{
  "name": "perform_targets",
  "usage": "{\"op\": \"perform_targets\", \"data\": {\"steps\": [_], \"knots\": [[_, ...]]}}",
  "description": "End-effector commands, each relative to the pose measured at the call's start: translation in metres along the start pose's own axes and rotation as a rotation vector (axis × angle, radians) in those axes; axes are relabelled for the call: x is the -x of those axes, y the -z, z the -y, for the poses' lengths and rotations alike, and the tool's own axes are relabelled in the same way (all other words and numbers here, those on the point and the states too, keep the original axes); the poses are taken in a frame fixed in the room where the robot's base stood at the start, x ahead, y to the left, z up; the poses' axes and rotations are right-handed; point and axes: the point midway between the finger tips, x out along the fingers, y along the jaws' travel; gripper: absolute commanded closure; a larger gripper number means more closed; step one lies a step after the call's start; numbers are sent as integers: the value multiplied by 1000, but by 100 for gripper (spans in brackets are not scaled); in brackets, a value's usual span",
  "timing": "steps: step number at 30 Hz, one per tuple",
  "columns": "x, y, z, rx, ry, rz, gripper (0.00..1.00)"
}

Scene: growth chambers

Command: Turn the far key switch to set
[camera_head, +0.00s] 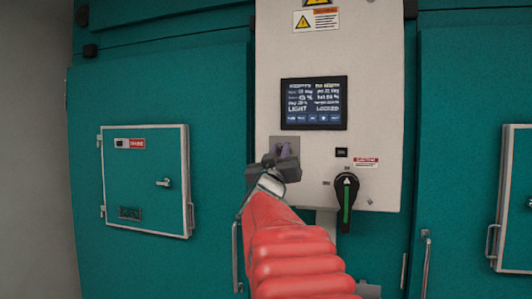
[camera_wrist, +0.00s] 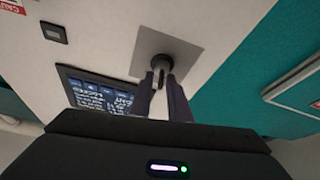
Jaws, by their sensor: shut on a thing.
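The key switch sits on a square grey plate on the white control panel; the plate (camera_head: 279,142) shows in the head view just below the screen, with my gripper (camera_head: 283,157) in front of it. In the wrist view the round switch (camera_wrist: 165,52) stands out from its grey plate (camera_wrist: 193,29). The two fingers of my gripper (camera_wrist: 161,82) are closed on the key (camera_wrist: 158,72) that projects from the switch. The fingers hide part of the key, and I cannot read any position marks.
A lit screen (camera_head: 314,103) sits above the switch. A black rotary handle (camera_head: 346,190) with a green stripe stands to the lower right, near my arm. Teal chamber doors flank the panel; the left one has a small hatch (camera_head: 145,180) with a latch.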

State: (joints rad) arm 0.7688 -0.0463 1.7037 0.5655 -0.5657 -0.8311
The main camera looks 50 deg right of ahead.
Motion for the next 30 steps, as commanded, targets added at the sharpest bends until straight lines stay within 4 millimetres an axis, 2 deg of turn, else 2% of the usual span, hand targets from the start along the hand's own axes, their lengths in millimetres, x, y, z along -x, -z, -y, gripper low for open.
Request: {"op": "perform_targets", "data": {"steps": [1,18,30], "knots": [[-1,-7,0,-39,-18,10,100],[-1,-9,-2,-512,-216,13,100],[0,-11,-2,-668,-282,14,100]]}}
